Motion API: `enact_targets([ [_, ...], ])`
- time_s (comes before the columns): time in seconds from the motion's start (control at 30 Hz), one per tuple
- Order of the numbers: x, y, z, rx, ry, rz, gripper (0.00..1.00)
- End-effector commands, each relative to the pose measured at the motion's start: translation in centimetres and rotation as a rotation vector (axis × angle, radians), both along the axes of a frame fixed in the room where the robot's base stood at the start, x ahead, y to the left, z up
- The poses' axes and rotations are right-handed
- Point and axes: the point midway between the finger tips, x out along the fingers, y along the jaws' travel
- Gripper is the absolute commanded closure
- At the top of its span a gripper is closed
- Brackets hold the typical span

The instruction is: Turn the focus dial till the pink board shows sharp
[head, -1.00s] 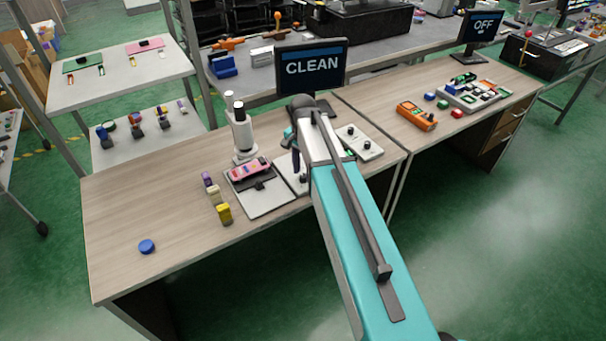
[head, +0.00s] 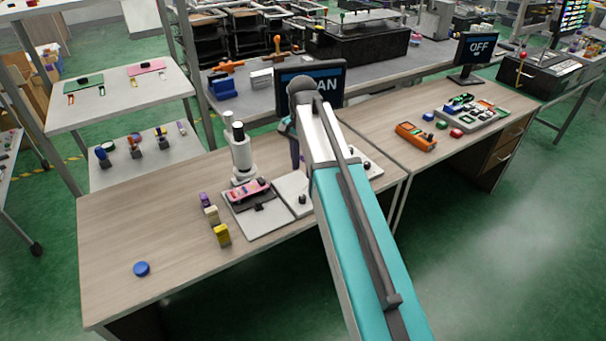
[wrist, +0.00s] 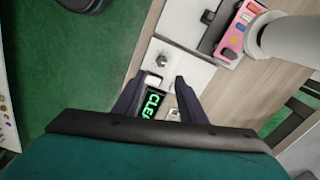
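The pink board (head: 250,188) lies on the pale stage plate (head: 262,217) under the white microscope (head: 241,155). It also shows at the top of the wrist view (wrist: 233,35). A monitor (head: 282,80) behind it reads CLEAN, partly covered by my arm. A dark knob (wrist: 162,60) stands on a white plate beside the stage, seen also in the head view (head: 302,199); its marking is too small to read. My gripper (wrist: 159,79) is open, its fingers apart above the plates. Between them show a white block (wrist: 153,80) and a small green-lettered display (wrist: 152,104).
Purple, cream and yellow blocks (head: 222,235) stand left of the stage. A blue disc (head: 141,269) lies at the front left of the bench (head: 120,225). Another knob (head: 367,164) sits right of my arm. The right bench holds an orange device (head: 416,136) and an OFF monitor (head: 479,48).

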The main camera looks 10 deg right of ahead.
Motion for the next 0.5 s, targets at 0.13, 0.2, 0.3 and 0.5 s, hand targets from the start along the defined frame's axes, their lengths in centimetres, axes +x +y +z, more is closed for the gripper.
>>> enact_targets([
  [0.13,-0.01,0.00,0.86,0.000,0.000,0.000,0.62],
  [0.2,-0.03,-0.01,1.06,0.000,0.000,0.000,0.62],
  [0.3,-0.04,0.00,1.18,0.000,0.000,0.000,0.62],
  [0.5,-0.05,0.00,1.17,0.000,0.000,0.000,0.62],
])
